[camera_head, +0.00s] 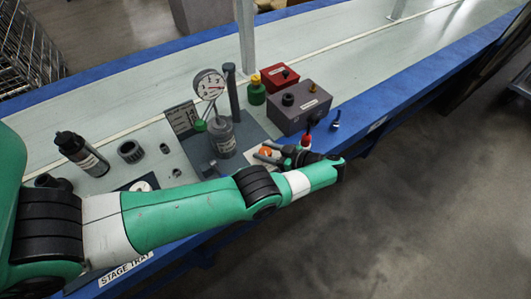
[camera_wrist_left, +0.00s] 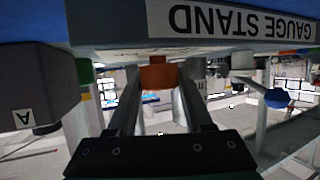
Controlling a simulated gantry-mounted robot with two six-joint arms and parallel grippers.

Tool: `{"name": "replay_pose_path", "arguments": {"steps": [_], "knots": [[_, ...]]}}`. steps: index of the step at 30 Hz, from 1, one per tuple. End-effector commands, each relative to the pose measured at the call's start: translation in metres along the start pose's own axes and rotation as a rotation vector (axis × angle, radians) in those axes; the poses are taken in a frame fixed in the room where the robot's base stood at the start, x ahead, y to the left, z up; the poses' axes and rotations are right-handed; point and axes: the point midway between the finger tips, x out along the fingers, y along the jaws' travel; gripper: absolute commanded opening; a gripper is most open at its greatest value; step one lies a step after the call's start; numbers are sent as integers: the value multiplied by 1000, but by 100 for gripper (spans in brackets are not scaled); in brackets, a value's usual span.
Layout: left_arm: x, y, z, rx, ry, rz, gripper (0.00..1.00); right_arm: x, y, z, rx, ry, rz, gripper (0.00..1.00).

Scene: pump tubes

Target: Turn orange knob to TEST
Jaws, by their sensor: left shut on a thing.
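The orange knob (camera_head: 265,152) shows as a small orange patch at the front edge of the gauge stand (camera_head: 243,133). In the left wrist view the orange knob (camera_wrist_left: 157,75) sits between my two fingers, under the plate lettered GAUGE STAND (camera_wrist_left: 240,22). My left gripper (camera_head: 268,155) reaches the knob from the right side and is shut on it; the left wrist view shows the fingers (camera_wrist_left: 157,85) on either side. The knob's pointer and any TEST mark cannot be made out. My right gripper is not in view.
A round gauge (camera_head: 209,84) stands on the stand's plate beside a dark post (camera_head: 232,93). A grey box (camera_head: 297,105), a red box (camera_head: 279,77) and a green bottle (camera_head: 256,91) stand behind my gripper. A black bottle (camera_head: 82,153) stands at left.

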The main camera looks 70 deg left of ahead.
Motion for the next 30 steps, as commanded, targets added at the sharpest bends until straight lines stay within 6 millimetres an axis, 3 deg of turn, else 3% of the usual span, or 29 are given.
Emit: {"name": "replay_pose_path", "arguments": {"steps": [12,13,17,30], "knots": [[0,0,-1,-3,1,-5,0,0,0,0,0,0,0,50],[0,0,-1,-3,2,-6,56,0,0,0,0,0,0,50],[0,0,-1,-2,1,-5,80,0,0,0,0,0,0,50],[0,0,-5,-7,0,-13,81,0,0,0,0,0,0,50]]}}
